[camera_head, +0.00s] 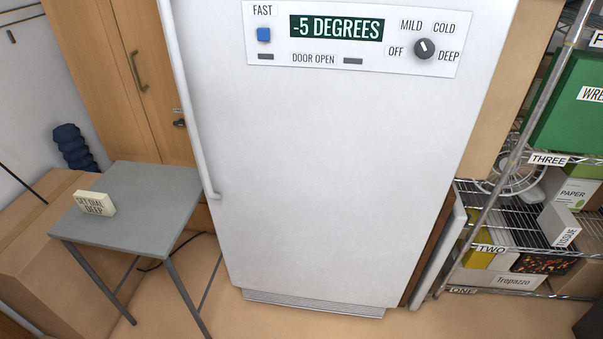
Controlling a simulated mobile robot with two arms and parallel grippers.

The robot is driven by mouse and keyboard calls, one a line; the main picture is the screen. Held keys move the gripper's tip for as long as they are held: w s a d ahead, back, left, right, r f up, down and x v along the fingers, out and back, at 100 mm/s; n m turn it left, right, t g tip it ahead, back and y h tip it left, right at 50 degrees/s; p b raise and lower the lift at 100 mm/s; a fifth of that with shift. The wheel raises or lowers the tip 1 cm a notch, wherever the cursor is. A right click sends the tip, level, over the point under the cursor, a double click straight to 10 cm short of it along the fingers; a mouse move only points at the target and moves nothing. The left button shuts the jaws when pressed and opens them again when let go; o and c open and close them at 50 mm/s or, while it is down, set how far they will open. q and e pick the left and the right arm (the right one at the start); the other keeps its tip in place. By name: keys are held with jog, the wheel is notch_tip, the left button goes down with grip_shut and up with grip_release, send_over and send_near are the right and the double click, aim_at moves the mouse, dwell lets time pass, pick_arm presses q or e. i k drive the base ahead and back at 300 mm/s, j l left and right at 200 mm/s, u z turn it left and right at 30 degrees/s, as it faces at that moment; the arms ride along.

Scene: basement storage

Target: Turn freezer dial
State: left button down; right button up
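The white upright freezer (320,180) stands in the middle with its door shut. A control panel (275,62) at its top holds a display (336,27) reading "-5 DEGREES". The round dark freezer dial (425,48) is at the panel's right, ringed by the labels OFF, MILD, COLD and DEEP. A pale mark on the dial is too small to read its setting surely. A small cream sign (95,203) on the grey table reads "SET DIAL DEEP", its middle word partly unclear. Neither of my grippers shows.
The small grey table (150,190) stands left of the freezer, beside cardboard boxes (40,260). A wooden cabinet (120,80) is behind it. A wire shelf (515,215) with boxes and a fan stands at right. The floor before the freezer is clear.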

aim_at(424, 48)
jog(key=k+l+u, duration=0.15)
jog(key=k+u, duration=0.15)
jog(key=u, duration=0.15)
jog(key=k+u, duration=0.65)
jog(key=u, duration=0.25)
